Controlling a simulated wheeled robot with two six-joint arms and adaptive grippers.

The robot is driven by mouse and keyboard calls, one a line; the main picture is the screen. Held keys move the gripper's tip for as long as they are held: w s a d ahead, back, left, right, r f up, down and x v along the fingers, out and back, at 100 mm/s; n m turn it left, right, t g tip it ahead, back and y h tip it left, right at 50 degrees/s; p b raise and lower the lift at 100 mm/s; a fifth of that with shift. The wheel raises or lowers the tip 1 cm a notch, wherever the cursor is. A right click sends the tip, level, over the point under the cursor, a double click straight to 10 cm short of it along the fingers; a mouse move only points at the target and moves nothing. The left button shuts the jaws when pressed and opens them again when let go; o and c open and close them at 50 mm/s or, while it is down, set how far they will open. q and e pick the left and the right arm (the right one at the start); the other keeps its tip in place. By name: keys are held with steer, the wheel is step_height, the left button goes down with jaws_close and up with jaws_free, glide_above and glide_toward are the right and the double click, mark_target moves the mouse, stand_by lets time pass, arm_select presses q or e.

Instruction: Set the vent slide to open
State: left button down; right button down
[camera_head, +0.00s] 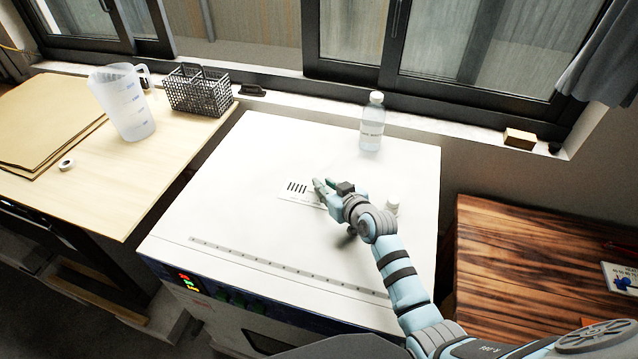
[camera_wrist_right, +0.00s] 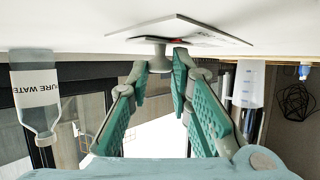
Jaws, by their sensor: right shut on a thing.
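The vent slide is a pale plate (camera_head: 287,194) with dark slots on the white top of the drying oven (camera_head: 250,235). Several slots show uncovered at its left part; its right part is hidden behind my right gripper (camera_head: 324,190). In the right wrist view the plate (camera_wrist_right: 195,29) appears with a small grey knob (camera_wrist_right: 159,62) sticking out of it. My right gripper (camera_wrist_right: 161,68) is shut on this knob, with a green-padded finger on each side. My left gripper is not in view.
A measuring jug (camera_head: 124,105) and wire basket (camera_head: 198,92) stand on the left table. The oven top's left and front are clear.

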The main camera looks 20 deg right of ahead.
steer(key=c, duration=1.8)
jaws_free()
steer(key=shift+o, duration=1.4)
steer(key=shift+d, duration=0.2)
steer(key=shift+s+d, duration=0.1)
steer(key=shift+s, duration=0.1)
steer(key=v, duration=1.2)
steer(key=shift+f, duration=0.1)
